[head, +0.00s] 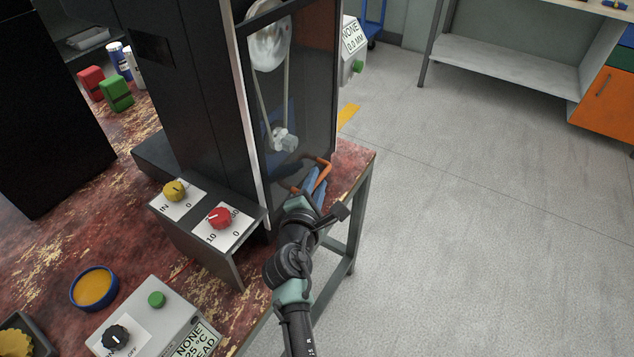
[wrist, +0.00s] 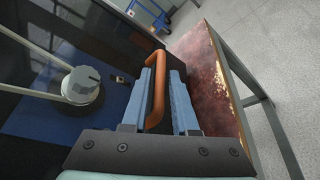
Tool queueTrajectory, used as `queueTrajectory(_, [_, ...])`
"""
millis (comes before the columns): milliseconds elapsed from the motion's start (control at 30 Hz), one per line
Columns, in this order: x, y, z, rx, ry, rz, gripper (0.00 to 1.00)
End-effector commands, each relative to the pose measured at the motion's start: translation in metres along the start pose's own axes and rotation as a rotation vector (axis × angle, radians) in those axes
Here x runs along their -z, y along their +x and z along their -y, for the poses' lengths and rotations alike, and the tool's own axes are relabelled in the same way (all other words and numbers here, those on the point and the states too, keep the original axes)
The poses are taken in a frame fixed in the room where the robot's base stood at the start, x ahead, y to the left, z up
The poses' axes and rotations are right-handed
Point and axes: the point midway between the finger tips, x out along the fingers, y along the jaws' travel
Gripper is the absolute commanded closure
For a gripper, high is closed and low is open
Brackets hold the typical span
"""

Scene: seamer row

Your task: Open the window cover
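My gripper (head: 312,184) is at the handle. Its blue fingers (wrist: 166,74) are apart, with the handle's bar between them, close to the left finger. A gap shows on the right finger's side. Firm contact cannot be told.
A pulley and belt (head: 268,45) show behind the panel. A control box with yellow and red knobs (head: 220,217) stands left of my arm. The worn red table (head: 352,160) ends just right of the handle. Open floor (head: 470,200) lies beyond.

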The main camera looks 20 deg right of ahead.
Motion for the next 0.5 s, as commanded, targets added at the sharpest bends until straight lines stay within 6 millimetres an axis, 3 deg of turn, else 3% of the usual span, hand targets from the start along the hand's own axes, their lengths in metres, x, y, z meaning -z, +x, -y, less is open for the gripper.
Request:
queueTrajectory(367, [-0.0003,0.0063,-0.0004,-0.001,0.000,0.000,0.73])
queueTrajectory(400, [-0.0002,0.0063,-0.0004,-0.001,0.000,0.000,0.75])
queueTrajectory(500, [-0.0002,0.0062,-0.0003,0.000,0.000,0.000,0.93])
